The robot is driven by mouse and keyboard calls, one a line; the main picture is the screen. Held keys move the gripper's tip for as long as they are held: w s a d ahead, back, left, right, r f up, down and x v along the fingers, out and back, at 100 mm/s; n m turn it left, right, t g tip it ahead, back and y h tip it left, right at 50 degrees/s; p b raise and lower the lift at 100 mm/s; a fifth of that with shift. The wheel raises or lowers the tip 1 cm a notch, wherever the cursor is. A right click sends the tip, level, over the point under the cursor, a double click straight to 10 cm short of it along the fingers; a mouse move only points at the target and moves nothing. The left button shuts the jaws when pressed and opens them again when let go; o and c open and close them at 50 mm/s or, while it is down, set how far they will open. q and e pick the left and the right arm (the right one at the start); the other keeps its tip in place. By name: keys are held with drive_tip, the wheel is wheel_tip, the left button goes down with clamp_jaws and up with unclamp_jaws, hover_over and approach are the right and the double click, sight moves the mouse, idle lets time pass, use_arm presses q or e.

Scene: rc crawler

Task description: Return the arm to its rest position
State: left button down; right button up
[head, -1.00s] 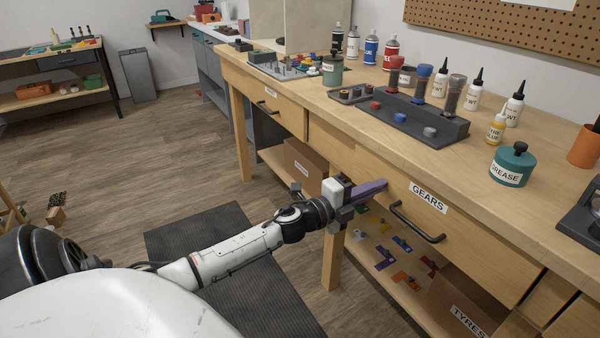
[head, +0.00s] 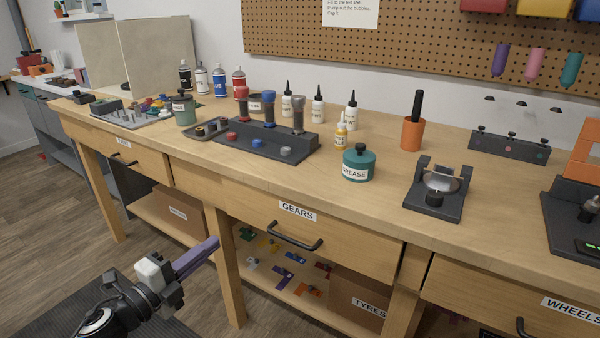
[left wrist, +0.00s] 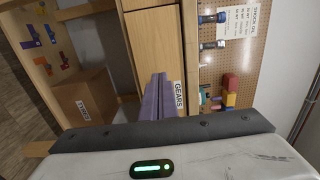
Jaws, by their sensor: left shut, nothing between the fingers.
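My left gripper (head: 212,244) shows at the lower left in the head view, with its purple fingers together and nothing between them. It is in front of the workbench, below the level of the top, with its fingertips near the bench leg in the picture. In the left wrist view the shut purple fingers (left wrist: 158,97) point toward the drawer labelled GEARS. That drawer (head: 350,240) looks closed in the head view. I cannot tell how far the fingers are from the wood. My right gripper is not in view.
The workbench top (head: 300,190) carries bottles, a dark rack (head: 265,143), a teal grease pot (head: 358,167) and an orange cup (head: 412,134). A tyres box (head: 357,300) and coloured parts lie on the lower shelf. Open floor (head: 60,215) lies to the left.

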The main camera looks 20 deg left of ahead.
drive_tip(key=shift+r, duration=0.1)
use_arm(q)
drive_tip(key=s+d+f+n+g+y+p, duration=0.1)
drive_tip(key=s+d+f+n+g+p, duration=0.4)
drive_tip(key=s+d+f+n, duration=1.3)
drive_tip(key=s+d+f+g, duration=0.1)
drive_tip(key=s+d+g, duration=0.2)
drive_tip(key=g, duration=0.1)
drive_tip(key=shift+s+d+f, duration=0.15)
drive_tip(key=shift+s+d, duration=0.15)
drive_tip(key=shift+d, duration=0.05)
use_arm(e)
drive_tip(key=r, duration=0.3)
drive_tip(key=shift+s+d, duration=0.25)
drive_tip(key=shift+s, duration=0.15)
